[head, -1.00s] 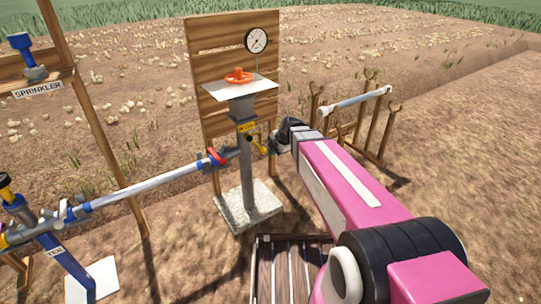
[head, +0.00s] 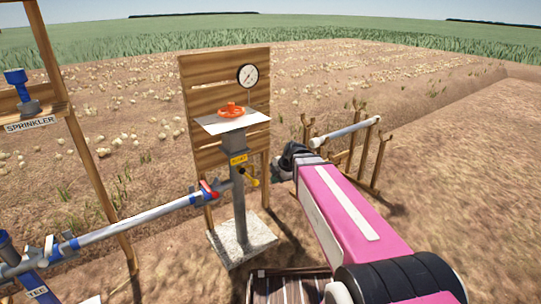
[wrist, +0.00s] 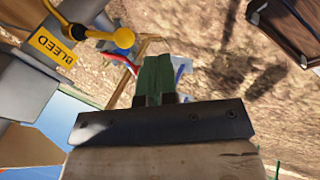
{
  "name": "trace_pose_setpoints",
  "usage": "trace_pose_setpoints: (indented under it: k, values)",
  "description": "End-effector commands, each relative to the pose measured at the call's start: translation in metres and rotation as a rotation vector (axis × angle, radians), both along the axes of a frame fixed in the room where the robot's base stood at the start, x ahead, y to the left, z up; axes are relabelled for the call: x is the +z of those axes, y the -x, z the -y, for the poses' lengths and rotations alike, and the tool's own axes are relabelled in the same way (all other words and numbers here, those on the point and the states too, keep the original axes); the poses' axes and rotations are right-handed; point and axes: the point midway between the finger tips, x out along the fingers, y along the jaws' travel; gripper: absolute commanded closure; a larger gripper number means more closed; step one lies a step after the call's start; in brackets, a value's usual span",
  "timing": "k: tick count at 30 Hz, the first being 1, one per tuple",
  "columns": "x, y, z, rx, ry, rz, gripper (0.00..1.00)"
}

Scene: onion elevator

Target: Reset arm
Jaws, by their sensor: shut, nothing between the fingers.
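My gripper (head: 279,174) is at the end of my pink arm in the head view, just right of the yellow bleed handle (head: 250,180) on the grey standpipe (head: 239,210). In the wrist view my gripper (wrist: 153,78) has its two green fingers together with nothing between them. The yellow knob of the bleed handle (wrist: 124,38) and the yellow BLEED label (wrist: 55,47) lie to the upper left of the fingers. The fingers appear apart from the knob. The dark wrist parts partly hide the gripper in the head view.
An orange handwheel (head: 231,109) and a gauge (head: 247,76) are by the wooden board (head: 197,75). A blue-fitted pipe (head: 140,222) runs left from the standpipe. A spare pipe (head: 346,132) rests on wooden forks. Bare soil (head: 450,180) is clear at right.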

Motion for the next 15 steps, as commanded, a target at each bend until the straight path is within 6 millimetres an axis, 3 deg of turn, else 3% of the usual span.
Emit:
trace_pose_setpoints:
  k: [5,15]
  values:
    - [-0.016,0.016,0.018,-0.234,-0.011,-0.129,1.00]
    - [-0.052,0.052,0.063,-0.888,-0.025,-0.399,1.00]
